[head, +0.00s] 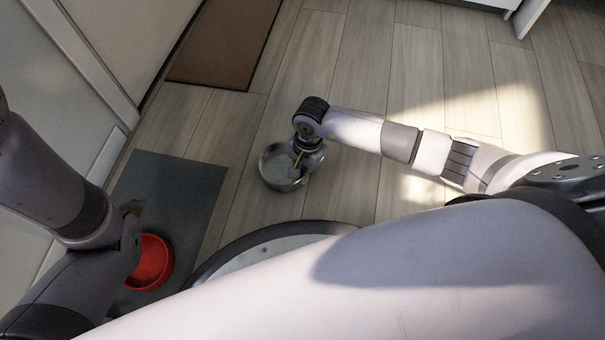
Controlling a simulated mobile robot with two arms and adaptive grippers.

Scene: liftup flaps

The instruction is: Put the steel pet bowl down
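The steel pet bowl (272,170) is a round, shiny metal bowl in the middle of the head view, over the wooden floor. My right gripper (299,166) is at the bowl's right rim, with a finger reaching inside the bowl. It appears shut on the rim, though the wrist partly hides the contact. I cannot tell for sure whether the bowl's underside touches the floor.
A red bowl (152,264) stands on the grey mat, partly behind my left arm. A brown doormat (228,42) lies at the upper left. White cabinet fronts (62,100) line the left side. The wooden floor (350,60) beyond the steel bowl is clear.

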